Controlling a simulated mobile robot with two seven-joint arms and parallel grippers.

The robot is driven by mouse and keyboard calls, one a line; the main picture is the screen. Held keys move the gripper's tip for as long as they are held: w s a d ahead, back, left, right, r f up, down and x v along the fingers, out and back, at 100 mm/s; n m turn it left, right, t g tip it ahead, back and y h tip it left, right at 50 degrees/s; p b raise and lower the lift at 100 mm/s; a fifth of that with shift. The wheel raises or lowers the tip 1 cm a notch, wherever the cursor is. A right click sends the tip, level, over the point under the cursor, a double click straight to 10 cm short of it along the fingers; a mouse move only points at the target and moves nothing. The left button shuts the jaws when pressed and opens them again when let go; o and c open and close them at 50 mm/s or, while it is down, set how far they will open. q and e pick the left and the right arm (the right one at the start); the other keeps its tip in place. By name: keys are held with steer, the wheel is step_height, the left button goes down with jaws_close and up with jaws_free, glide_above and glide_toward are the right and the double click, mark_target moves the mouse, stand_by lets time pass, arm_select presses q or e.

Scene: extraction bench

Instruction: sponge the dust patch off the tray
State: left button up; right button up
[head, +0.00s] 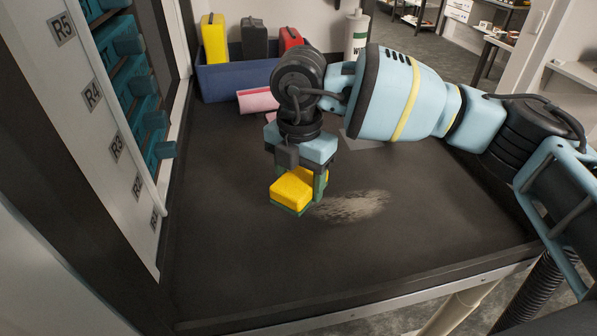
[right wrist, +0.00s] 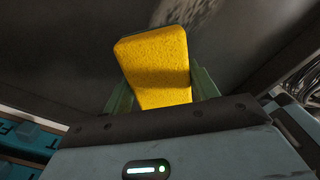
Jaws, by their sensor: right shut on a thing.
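A yellow sponge with a green underside (head: 293,189) is held between the fingers of my right gripper (head: 299,186). The sponge also shows in the right wrist view (right wrist: 158,68), with a finger on each side of it. The pale dust patch (head: 352,206) lies on the dark tray (head: 240,262), just to the right of the sponge in the head view. Part of the dust patch also shows at the top of the right wrist view (right wrist: 188,12). I cannot tell whether the sponge touches the tray. My left gripper is not in view.
A blue bin (head: 233,80) at the back holds yellow, black and red cases. A pink roll (head: 257,100) lies in front of it. A white bottle (head: 356,35) stands at the back. A rack with teal parts (head: 130,88) borders the left. The tray's front is clear.

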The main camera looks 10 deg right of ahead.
mark_target(317, 213)
steer(key=shift+f, duration=0.7)
steer(key=shift+f+b, duration=0.9)
steer(key=shift+f, duration=0.6)
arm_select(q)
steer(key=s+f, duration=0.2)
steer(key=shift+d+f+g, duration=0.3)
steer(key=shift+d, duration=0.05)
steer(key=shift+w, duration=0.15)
arm_select(e)
steer(key=shift+r, duration=0.1)
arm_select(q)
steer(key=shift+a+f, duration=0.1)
arm_select(e)
steer(key=shift+f, duration=1.05)
steer(key=shift+d, duration=0.1)
steer(key=shift+d+r+p, duration=0.15)
steer(key=shift+d+p, duration=0.15)
steer(key=shift+d, duration=0.4)
steer(key=shift+d+r+p, duration=0.1)
steer(key=shift+d+p, duration=0.15)
steer(key=shift+d, duration=0.45)
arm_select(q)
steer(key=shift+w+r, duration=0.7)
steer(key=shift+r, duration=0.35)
arm_select(e)
steer(key=shift+d+f, duration=0.15)
steer(key=shift+d, duration=0.05)
steer(key=shift+d, duration=0.1)
